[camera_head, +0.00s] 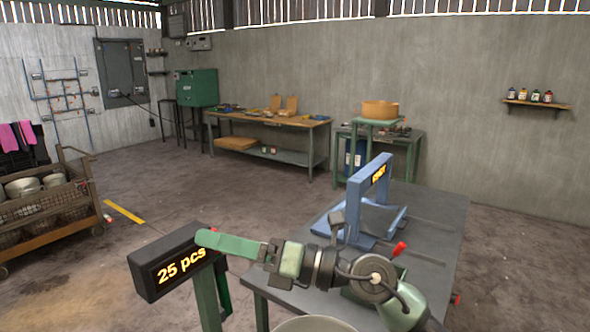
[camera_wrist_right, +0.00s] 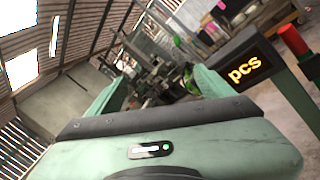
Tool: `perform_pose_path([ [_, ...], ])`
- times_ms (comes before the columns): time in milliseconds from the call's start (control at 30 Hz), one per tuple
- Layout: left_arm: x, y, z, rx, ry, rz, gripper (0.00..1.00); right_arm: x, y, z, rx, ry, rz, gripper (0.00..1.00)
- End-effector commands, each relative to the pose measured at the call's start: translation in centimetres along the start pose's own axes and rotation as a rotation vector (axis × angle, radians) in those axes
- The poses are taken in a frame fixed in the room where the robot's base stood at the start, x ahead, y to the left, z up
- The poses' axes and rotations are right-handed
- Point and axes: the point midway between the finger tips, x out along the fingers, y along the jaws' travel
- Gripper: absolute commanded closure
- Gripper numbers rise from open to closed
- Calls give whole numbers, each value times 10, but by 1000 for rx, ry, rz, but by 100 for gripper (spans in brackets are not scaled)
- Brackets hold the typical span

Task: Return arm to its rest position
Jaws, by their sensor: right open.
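My right arm comes in from the lower right in the head view. Its green right gripper (camera_head: 212,240) points left, in front of the black counter box. The gripper also shows in the right wrist view (camera_wrist_right: 160,88), where its two green fingers stand apart with nothing held between them. The black counter box (camera_head: 168,270) reads "25 pcs" and stands on a green post. The box shows at the right of the wrist view too (camera_wrist_right: 240,62). My left gripper is in neither view.
A dark table (camera_head: 440,230) carries a blue frame (camera_head: 345,215) with a lit sign, beside my right arm. A grey round rim (camera_head: 315,324) is cut off at the bottom. A cart (camera_head: 45,215) with metal pots stands at left. The middle floor is clear.

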Motion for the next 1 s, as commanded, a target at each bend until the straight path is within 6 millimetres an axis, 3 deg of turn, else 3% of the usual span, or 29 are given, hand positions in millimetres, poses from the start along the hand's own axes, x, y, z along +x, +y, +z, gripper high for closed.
perform_pose_path([
  [67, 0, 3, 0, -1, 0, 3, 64, -15, 12, 15, 189, -211, 91, 18],
  [167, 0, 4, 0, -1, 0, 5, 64, -58, 4, 44, 461, -524, 159, 18],
  [267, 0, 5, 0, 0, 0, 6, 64, -118, -32, 54, 744, -836, 160, 18],
  [367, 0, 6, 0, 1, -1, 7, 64, -177, -78, 37, 996, -1102, 106, 18],
  [500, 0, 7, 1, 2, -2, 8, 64, -250, -132, -21, 1300, -1405, -28, 18],
  [667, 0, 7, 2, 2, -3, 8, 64, -315, -166, -119, 1608, -1682, -244, 18],
  [800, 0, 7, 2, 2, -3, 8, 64, -356, -167, -211, 1839, -1862, -471, 18],
  [1000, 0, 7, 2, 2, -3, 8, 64, -386, -141, -302, 2051, -1995, -744, 18],
])
